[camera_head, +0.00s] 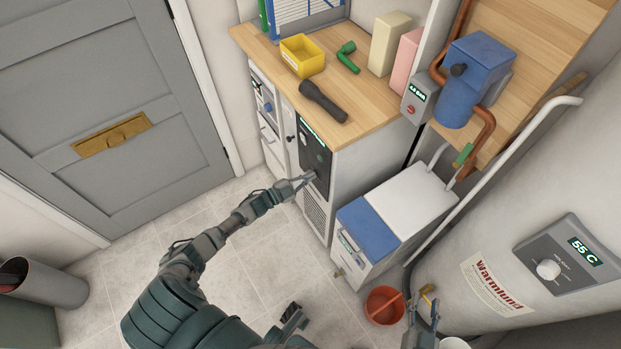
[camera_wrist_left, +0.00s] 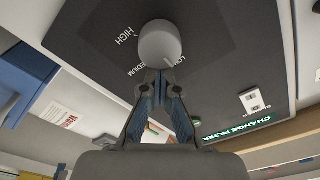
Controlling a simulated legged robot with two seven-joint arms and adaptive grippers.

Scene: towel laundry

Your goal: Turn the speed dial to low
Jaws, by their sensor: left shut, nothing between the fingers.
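The speed dial is a round grey knob (camera_wrist_left: 160,42) on a dark control panel (camera_wrist_left: 95,35) in the left wrist view. The words HIGH, MEDIUM and LOW are printed around it, with LOW partly covered. In the head view my left gripper (camera_head: 309,177) is at the dark panel (camera_head: 313,152) of the white cabinet. My right gripper (camera_head: 424,312) is at the bottom, its fingers apart.
A lit CHANGE FILTER display (camera_wrist_left: 237,130) is on the panel. The wooden counter (camera_head: 358,92) above holds a yellow bin (camera_head: 302,57), a black flashlight (camera_head: 322,101) and a green elbow pipe (camera_head: 347,58). A blue-and-white box (camera_head: 405,199) stands right of the cabinet. A red bucket (camera_head: 384,305) is on the floor.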

